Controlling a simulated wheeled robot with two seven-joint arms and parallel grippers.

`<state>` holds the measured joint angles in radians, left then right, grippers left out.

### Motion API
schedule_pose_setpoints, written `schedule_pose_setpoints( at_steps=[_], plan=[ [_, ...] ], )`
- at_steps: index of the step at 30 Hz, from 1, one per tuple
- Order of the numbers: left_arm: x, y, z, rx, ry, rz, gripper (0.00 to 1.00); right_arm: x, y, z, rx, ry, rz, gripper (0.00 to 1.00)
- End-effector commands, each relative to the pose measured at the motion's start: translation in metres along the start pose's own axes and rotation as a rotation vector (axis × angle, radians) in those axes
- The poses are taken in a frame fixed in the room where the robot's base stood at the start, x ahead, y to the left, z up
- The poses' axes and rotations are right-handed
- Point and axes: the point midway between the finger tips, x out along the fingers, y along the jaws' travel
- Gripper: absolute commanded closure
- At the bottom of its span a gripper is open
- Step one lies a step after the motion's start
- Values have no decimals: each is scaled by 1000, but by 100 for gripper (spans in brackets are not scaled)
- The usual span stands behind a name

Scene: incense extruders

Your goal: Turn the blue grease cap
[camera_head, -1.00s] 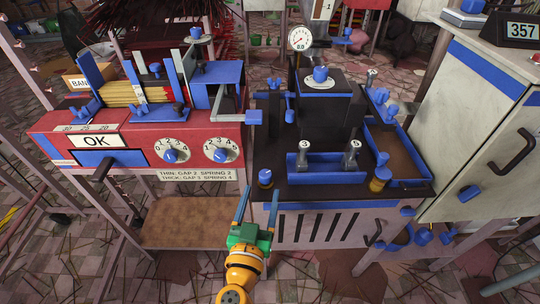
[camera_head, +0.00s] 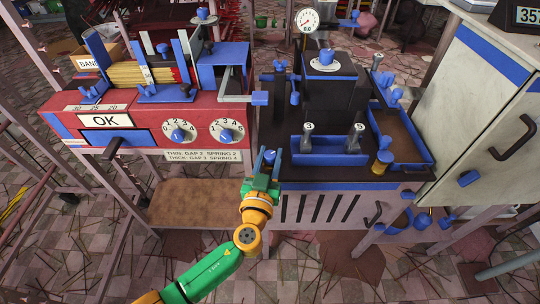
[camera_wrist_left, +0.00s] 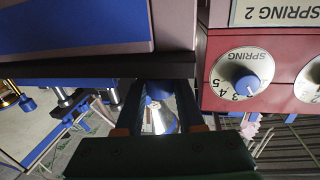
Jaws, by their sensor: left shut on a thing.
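The blue grease cap (camera_head: 269,156) is at the front left corner of the black machine top. My left gripper (camera_head: 268,163) is at this corner with its two blue fingers on either side of the cap, shut on it. In the left wrist view the cap (camera_wrist_left: 158,89) is between the two fingers (camera_wrist_left: 157,105), with a shiny metal part below it. The fingers hide part of the cap. My right gripper is not in view.
The red machine (camera_head: 190,112) with numbered dials stands close to the left of my gripper. A blue tray (camera_head: 332,157) holds two numbered weights on the black top. Another blue cap on a brass base (camera_head: 382,162) is at the front right. A grey cabinet (camera_head: 490,110) stands right.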

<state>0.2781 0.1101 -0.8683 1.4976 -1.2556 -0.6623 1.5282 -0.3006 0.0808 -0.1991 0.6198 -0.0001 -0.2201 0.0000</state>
Motion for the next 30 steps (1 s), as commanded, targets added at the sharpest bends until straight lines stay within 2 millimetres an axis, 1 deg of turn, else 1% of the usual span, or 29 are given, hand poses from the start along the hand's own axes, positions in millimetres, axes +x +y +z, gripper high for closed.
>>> schedule_pose_setpoints(
  at_steps=[7, 11, 17, 30],
  plan=[
    [0, -1, 1, 0, -1, 22, 100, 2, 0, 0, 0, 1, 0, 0],
    [0, -1, 2, 1, 0, 74, 100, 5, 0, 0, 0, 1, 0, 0],
    [0, -2, 1, 1, 2, 220, 100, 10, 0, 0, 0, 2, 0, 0],
    [1, -3, 0, 7, 2, 633, 100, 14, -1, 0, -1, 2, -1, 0]
  ],
)
